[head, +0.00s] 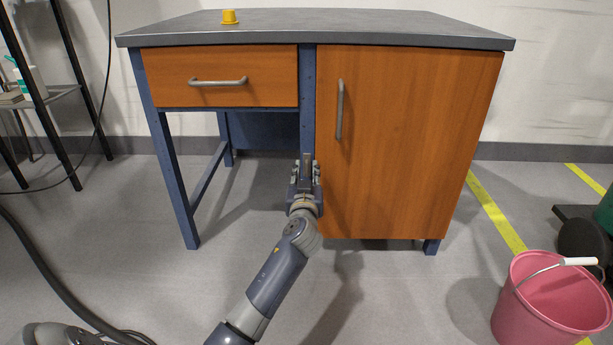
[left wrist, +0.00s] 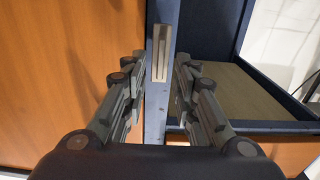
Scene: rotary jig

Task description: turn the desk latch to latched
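The desk (head: 400,30) has a grey top, blue legs and orange wooden fronts. A narrow grey-brown bar, which looks like the latch (left wrist: 162,52), stands on the blue post beside the door (left wrist: 60,60). Its long side runs along the post. In the head view my left gripper (head: 305,172) is in front of that post, at the door's left edge, and largely hides the latch area. In the left wrist view the gripper (left wrist: 160,92) is open, with one finger each side of the bar's line and visible gaps. My right gripper is out of view.
A drawer (head: 220,78) with a grey handle is at the desk's upper left. The door has a vertical handle (head: 339,110). A yellow piece (head: 230,17) stands on the desk top. A pink bucket (head: 550,300) is at the lower right. Open space lies under the drawer.

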